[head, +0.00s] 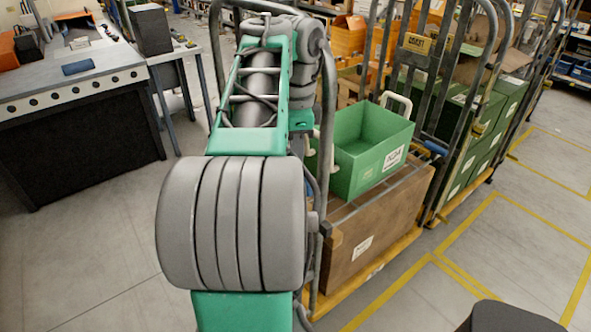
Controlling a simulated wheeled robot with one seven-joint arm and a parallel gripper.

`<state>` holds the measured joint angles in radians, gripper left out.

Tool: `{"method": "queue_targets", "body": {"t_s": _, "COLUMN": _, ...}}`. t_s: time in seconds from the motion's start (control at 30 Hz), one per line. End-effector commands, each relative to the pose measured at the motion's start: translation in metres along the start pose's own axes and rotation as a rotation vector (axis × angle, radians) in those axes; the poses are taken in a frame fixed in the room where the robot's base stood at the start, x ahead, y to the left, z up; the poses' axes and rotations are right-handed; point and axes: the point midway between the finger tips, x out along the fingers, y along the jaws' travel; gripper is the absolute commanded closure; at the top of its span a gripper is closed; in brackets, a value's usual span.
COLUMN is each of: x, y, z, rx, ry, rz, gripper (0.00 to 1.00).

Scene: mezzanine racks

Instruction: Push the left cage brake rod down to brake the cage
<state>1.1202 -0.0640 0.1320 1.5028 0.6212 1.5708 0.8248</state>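The left cage (328,85) is a grey tubular roll cage on a yellow base, partly hidden behind my green and grey arm. It carries a green crate (345,185) with white handles on top of a large brown box (375,222). A small blue part (433,149) shows between the left cage and the cage to its right; I cannot tell whether it is the brake rod. No other brake rod can be made out. My arm reaches up and away through the middle of the picture, and its gripper cannot be seen.
A second cage (480,45) with green crates stands close on the right. A dark workbench (80,145) and a small table (175,52) stand on the left. Yellow lines mark the floor at right. Open grey floor (85,255) lies at the left front.

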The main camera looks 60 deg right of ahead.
Motion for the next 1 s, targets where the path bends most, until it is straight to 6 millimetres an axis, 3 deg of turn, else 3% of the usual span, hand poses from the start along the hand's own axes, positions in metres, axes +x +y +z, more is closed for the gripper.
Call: {"method": "queue_targets", "body": {"t_s": 1.0, "x": 0.052, "y": 0.000, "z": 0.000, "rx": 0.000, "ry": 0.000, "rz": 0.002, "gripper": 1.00}}
